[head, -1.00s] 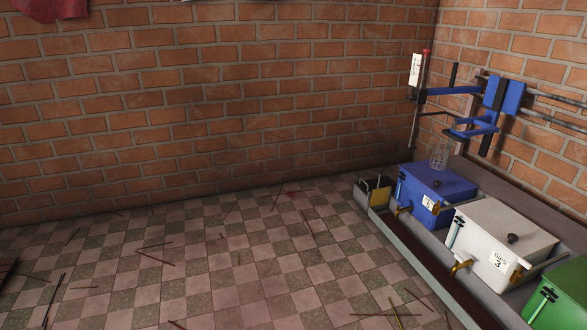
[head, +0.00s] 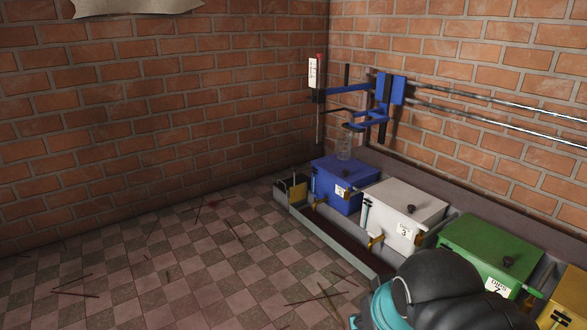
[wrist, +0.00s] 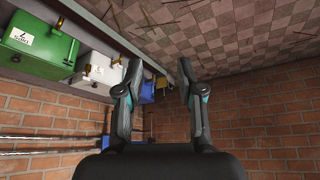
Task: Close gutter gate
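A grey gutter (head: 335,245) runs along the floor in front of the row of boxes. At its far end stands a small yellow plate (head: 298,190), which may be the gutter gate; its exact position is too small to tell. A yellow patch (wrist: 161,83) also shows between my fingers in the wrist view, far off. My gripper (wrist: 159,72) is open and empty, with its two fingers spread apart. It touches nothing that I can see. In the head view only a dark and teal part of my arm shows at the bottom right, hiding the near gutter.
Blue (head: 341,185), white (head: 400,212) and green (head: 490,252) boxes with brass spouts stand along the right wall. Above them a blue bracket (head: 390,88) sits on metal rails (head: 500,113). Thin sticks (head: 318,297) lie on the tiled floor (head: 170,265), which is mostly open.

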